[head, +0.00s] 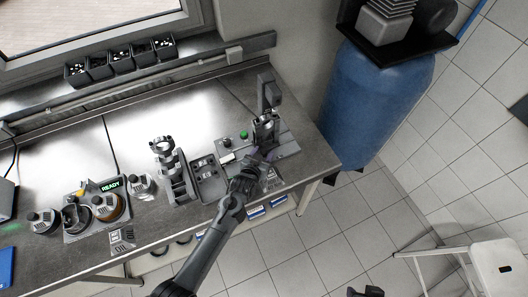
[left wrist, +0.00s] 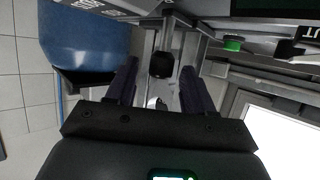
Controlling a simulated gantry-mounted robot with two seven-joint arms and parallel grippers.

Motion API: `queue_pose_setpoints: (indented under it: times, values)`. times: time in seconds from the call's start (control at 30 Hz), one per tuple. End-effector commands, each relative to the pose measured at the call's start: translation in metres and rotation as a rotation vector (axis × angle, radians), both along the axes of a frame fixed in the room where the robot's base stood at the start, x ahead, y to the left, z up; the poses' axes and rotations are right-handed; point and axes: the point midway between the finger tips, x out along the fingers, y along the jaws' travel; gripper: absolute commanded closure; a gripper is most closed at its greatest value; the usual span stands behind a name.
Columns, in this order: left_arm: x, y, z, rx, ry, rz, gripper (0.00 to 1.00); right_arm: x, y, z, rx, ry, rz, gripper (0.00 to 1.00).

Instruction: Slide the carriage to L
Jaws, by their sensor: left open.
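The machine with the carriage (head: 265,128) stands at the right end of the steel bench. My left gripper (head: 262,160) reaches in from below, in front of the machine, and hides part of its front. In the left wrist view its two dark fingers (left wrist: 160,88) are apart, with a round black knob (left wrist: 161,65) showing between and just beyond their tips. I cannot tell whether the fingers touch the knob. No L marking is readable. A dark part at the bottom edge of the head view seems to be my right gripper (head: 367,292); its jaws cannot be made out.
A grey tray (head: 222,192) and a bracket-like metal stand (head: 178,180) are left of the machine. A green button (head: 244,135) sits on its base, also in the left wrist view (left wrist: 232,44). A blue tank (head: 375,100) stands right of the bench.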

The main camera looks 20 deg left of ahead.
Motion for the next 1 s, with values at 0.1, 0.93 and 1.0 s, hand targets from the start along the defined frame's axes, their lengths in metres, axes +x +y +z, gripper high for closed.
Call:
queue_pose_setpoints:
  times: [0.1,0.93,1.0]
  values:
    - [0.009,0.0,-0.004,0.0,-0.001,0.0,0.48,0.0,0.0,-0.001,0.0,-0.001,0.0,0.57]
    - [0.015,0.0,-0.006,0.0,0.0,0.0,1.0,0.001,-0.002,-0.002,-0.009,-0.001,0.005,0.57]
    - [0.015,0.0,-0.006,0.0,0.0,0.0,1.0,0.001,-0.002,-0.002,-0.008,-0.001,0.005,0.57]
